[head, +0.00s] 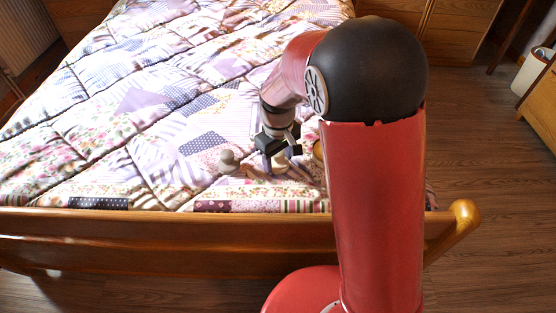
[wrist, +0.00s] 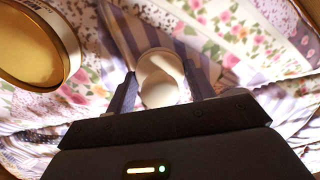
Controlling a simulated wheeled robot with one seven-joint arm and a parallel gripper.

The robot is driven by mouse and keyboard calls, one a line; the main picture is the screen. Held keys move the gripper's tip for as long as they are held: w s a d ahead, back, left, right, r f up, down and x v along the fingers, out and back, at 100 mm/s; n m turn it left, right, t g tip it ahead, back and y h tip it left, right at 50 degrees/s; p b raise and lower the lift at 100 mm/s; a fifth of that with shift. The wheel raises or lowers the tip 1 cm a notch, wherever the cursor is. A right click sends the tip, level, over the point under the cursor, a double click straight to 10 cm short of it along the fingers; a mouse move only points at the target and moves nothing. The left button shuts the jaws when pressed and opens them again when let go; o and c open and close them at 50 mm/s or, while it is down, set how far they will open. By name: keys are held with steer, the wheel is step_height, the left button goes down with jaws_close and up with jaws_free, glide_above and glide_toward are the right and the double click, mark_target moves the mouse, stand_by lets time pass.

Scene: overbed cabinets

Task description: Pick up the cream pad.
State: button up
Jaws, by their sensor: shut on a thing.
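The cream pad (wrist: 160,90) shows in the wrist view as a pale, rounded thing between the two dark fingers of my gripper (wrist: 159,84). The fingers are shut on its sides. In the head view, my gripper (head: 278,163) is low over the near end of the bed, with a pale thing at its fingers that I take to be the pad. The underside of the pad is hidden, and I cannot tell whether it touches the quilt.
A round jar with a yellow top (wrist: 30,45) stands close beside my gripper in the wrist view. The wooden footboard (head: 180,235) runs along the near edge.

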step_height(320, 180, up, 20)
steer(key=shift+p, duration=0.7)
steer(key=shift+o, duration=1.3)
steer(key=shift+c, duration=1)
